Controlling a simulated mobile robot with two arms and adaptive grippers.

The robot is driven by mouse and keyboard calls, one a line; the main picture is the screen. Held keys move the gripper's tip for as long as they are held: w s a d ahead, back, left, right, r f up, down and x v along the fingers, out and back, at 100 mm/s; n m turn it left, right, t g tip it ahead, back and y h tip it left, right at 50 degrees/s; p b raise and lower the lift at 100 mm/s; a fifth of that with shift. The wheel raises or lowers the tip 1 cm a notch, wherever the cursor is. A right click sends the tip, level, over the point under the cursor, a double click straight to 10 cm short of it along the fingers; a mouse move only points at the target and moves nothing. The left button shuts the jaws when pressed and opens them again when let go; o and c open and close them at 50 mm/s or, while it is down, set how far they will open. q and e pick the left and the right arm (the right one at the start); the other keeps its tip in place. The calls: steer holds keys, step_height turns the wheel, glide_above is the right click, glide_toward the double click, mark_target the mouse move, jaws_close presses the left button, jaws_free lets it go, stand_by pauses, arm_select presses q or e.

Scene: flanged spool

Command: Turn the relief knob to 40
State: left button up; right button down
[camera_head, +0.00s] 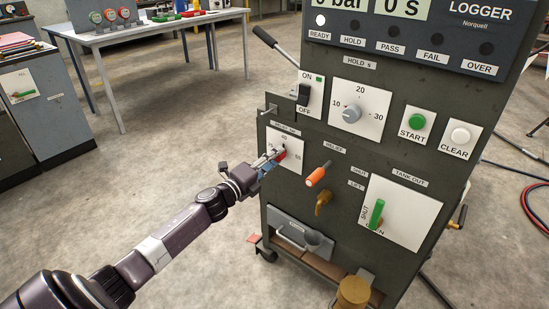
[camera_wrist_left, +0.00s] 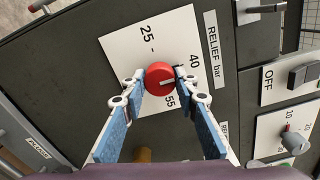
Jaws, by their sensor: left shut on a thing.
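The red relief knob (camera_wrist_left: 161,76) sits on a white dial plate (camera_wrist_left: 118,47) marked 25, 40 and 55. In the head view the gripper (camera_head: 272,159) reaches the dial plate (camera_head: 291,166) from the left and partly hides the red knob (camera_head: 282,155). My right gripper is not in view.
An orange-tipped lever (camera_head: 318,174) and a brass fitting (camera_head: 323,201) stick out just right of the knob. The grey hold knob (camera_head: 351,113), the on/off switch (camera_head: 303,95) and a green tank lever (camera_head: 376,213) are nearby.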

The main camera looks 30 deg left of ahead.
arm_select(q)
steer(key=shift+a, duration=0.1)
steer(key=o, duration=1.2)
steer(key=shift+c, duration=0.2)
steer(key=s, duration=1.2)
steer(key=shift+a, duration=0.45)
